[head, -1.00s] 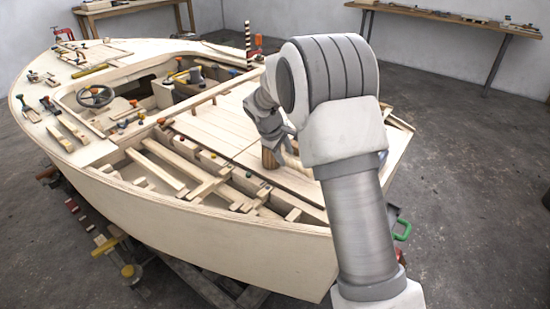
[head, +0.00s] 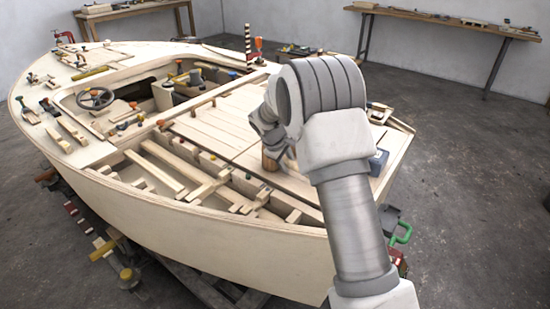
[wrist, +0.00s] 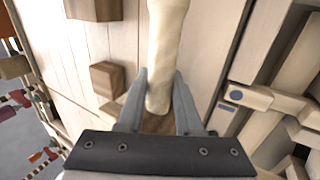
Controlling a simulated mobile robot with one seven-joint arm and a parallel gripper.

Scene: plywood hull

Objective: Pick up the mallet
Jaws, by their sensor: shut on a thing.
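In the wrist view my gripper (wrist: 159,88) is shut on a pale, rounded wooden handle (wrist: 167,45), which I take to be the mallet's. The handle lies between the two grey fingers, with its near end by the palm. It runs out of the picture at the top, so the mallet's head is not seen there. In the head view my gripper (head: 277,148) is over the boat's rear deck and partly hidden by my arm. I cannot make out the mallet clearly there.
A brown wooden block (wrist: 106,78) stands left of the fingers. The plank deck (head: 215,125) lies around it, with open framing and loose timbers (head: 160,165) to the left. A dark blue box (head: 378,163) sits at the deck's right. Benches stand by the walls.

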